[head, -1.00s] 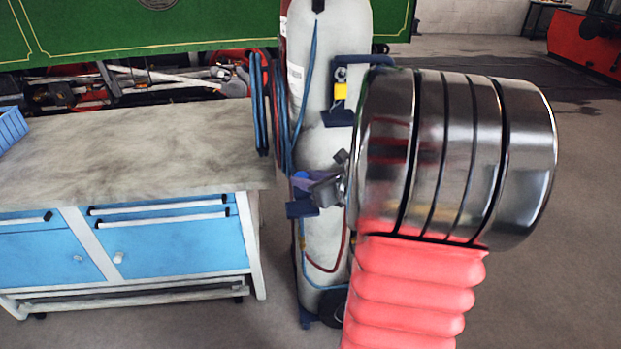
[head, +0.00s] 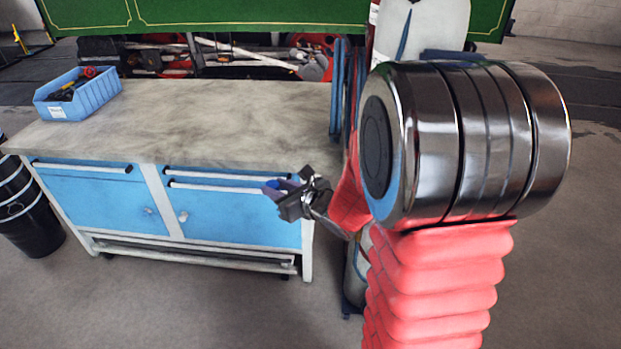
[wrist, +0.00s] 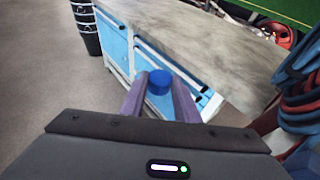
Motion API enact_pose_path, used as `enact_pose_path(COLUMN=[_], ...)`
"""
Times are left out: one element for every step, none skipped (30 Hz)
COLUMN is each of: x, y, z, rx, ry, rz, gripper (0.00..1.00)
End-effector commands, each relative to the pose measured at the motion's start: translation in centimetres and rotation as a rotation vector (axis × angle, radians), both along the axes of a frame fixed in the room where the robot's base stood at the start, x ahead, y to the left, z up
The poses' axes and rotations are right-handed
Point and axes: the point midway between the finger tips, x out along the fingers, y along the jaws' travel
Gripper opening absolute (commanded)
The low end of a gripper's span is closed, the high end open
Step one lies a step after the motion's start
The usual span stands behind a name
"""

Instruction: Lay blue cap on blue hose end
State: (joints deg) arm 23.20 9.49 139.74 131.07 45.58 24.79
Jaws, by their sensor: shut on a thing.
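The blue cap (wrist: 159,82) is a small round piece held between the two purple fingers of my gripper (wrist: 160,98) in the wrist view. In the head view my gripper (head: 278,190) is in the air in front of the workbench's right drawers, and the cap cannot be told apart there. Blue hoses (head: 340,95) hang in loops beside the gas cylinder, behind my arm. Hose loops, blue and reddish, also show at the right of the wrist view (wrist: 298,68). I cannot make out the blue hose end.
A workbench (head: 200,120) with blue drawers has a mostly clear top. A blue bin (head: 78,95) with small items stands at its left. A grey gas cylinder (head: 425,25) stands right of the bench, partly hidden by my arm. A black drum (head: 28,215) stands at far left.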

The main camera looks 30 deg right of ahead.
Motion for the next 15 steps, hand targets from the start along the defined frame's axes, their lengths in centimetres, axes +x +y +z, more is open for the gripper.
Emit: enact_pose_path(x=[0.2,0.3,0.4,0.4,0.5,0.4,0.4,0.4,0.4,0.4,0.4,0.4,0.4,0.4,0.4], y=[1.8,2.7,3.8,4.6,5.4,6.2,6.8,7.3,7.9,8.1,8.4,8.6,8.7,8.8,8.8], z=[-0.4,-0.6,-0.8,-1.0,-1.2,-1.4,-1.6,-1.7,-1.9,-1.9,-2.0,-2.1,-2.1,-2.1,-2.1], rx=[0.0,-0.001,-0.003,-0.004,-0.004,-0.007,-0.006,-0.008,-0.009,-0.01,-0.011,-0.011,-0.012,-0.012,-0.012], ry=[0.004,0.006,0.008,0.01,0.012,0.014,0.017,0.018,0.019,0.02,0.021,0.022,0.021,0.021,0.021], rz=[0.022,0.032,0.043,0.051,0.059,0.068,0.073,0.078,0.085,0.086,0.089,0.092,0.093,0.093,0.093], gripper=[0.08,0.08,0.08,0.08,0.08,0.08,0.08,0.08,0.08,0.08,0.08,0.08,0.08,0.08,0.08])
